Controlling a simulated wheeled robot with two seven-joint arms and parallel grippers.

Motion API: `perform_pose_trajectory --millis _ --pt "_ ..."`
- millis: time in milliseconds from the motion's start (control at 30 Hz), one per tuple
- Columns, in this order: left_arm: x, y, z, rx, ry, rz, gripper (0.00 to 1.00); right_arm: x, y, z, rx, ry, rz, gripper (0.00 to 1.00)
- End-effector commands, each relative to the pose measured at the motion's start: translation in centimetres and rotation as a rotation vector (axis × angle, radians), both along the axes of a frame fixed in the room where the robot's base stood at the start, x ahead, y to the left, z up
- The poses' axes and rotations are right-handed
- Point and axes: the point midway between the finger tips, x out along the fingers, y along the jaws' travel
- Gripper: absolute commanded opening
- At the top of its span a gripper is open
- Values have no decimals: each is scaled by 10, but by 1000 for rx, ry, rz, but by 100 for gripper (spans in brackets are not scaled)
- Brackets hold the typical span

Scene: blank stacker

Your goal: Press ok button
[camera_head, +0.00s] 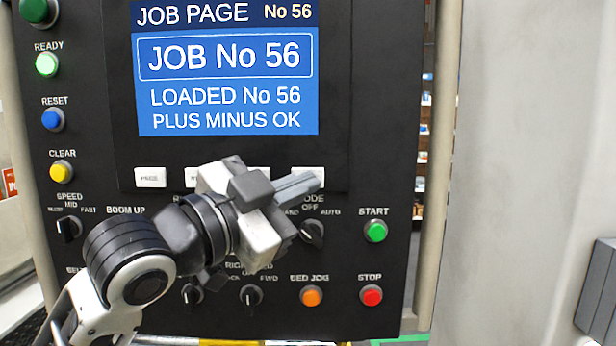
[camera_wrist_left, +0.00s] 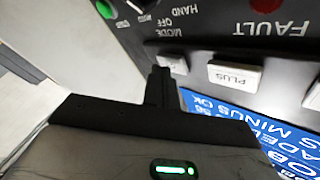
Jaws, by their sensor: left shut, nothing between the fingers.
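A row of white buttons sits under the blue screen (camera_head: 225,70) on the black panel. The rightmost white button (camera_head: 308,171) is partly covered by my fingers, and its label is hidden; by its place in the row it fits the OK button. In the left wrist view it is the white button (camera_wrist_left: 173,62) beside the PLUS button (camera_wrist_left: 235,76). My left gripper (camera_head: 314,181) is shut and empty, its fingertips right at this button's lower edge. They also show in the wrist view (camera_wrist_left: 161,76). Whether they touch it I cannot tell. My right gripper is not in view.
The screen reads JOB No 56 and LOADED No 56. A mode knob (camera_head: 312,233) sits just below the fingers. Green START (camera_head: 375,231), red STOP (camera_head: 371,295) and orange BED JOG (camera_head: 311,296) buttons are lower right. The PAGE button (camera_head: 150,177) is at left.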

Motion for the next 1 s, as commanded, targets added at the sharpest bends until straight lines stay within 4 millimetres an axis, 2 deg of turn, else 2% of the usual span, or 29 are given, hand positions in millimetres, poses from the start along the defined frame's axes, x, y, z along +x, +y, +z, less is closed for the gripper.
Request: perform_pose_trajectory --millis 200,567,1000 --pt "-11 0 0 -1 0 -2 0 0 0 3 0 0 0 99" --pt "-14 0 0 0 0 -1 0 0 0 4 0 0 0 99" --pt "-55 0 0 1 0 -1 0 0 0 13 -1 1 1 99"
